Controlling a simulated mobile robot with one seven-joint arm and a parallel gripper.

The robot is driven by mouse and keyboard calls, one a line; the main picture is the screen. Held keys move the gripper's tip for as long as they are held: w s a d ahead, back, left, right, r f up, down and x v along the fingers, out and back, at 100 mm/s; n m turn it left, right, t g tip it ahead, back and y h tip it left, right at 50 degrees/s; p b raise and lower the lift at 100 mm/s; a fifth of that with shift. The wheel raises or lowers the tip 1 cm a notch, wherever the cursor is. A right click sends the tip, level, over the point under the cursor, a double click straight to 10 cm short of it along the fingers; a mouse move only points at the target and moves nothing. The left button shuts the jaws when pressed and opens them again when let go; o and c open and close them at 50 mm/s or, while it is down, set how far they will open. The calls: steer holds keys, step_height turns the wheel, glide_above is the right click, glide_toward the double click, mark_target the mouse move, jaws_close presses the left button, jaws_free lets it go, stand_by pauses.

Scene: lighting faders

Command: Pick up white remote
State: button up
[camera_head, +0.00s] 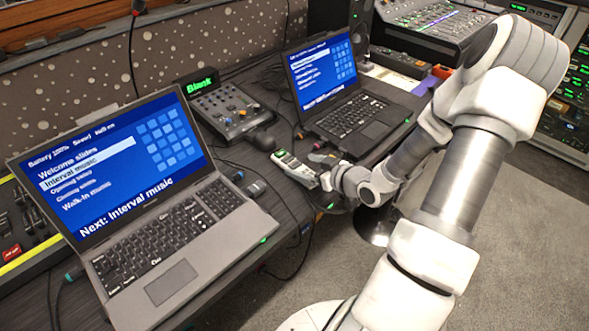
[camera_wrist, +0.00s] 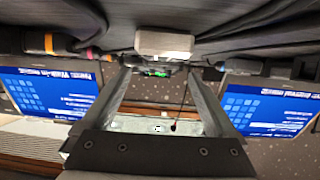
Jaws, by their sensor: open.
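The white remote (camera_head: 295,168) lies on the dark desk between the two laptops, near the desk's front edge. In the wrist view its pale end (camera_wrist: 163,43) shows just past the fingertips, centred between them. My gripper (camera_wrist: 160,72) is open, with a finger on each side of the view and nothing held between them. In the head view my gripper (camera_head: 325,170) is at the remote's near right end. I cannot tell whether the fingers touch it.
A large laptop (camera_head: 178,275) stands to the left and a smaller laptop (camera_head: 365,118) to the right. A small fader console (camera_head: 230,108) sits behind. Cables and a dark plug (camera_head: 254,189) lie close by. Carpeted floor is clear in front.

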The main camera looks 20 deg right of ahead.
mark_target(295, 164)
steer(key=x, duration=0.2)
steer(key=b+x, duration=0.1)
steer(key=x, duration=0.2)
steer(key=shift+s+d+f, duration=0.1)
steer(key=shift+f, duration=0.2)
steer(key=c, duration=1.4)
jaws_close()
steer(key=shift+r, duration=0.15)
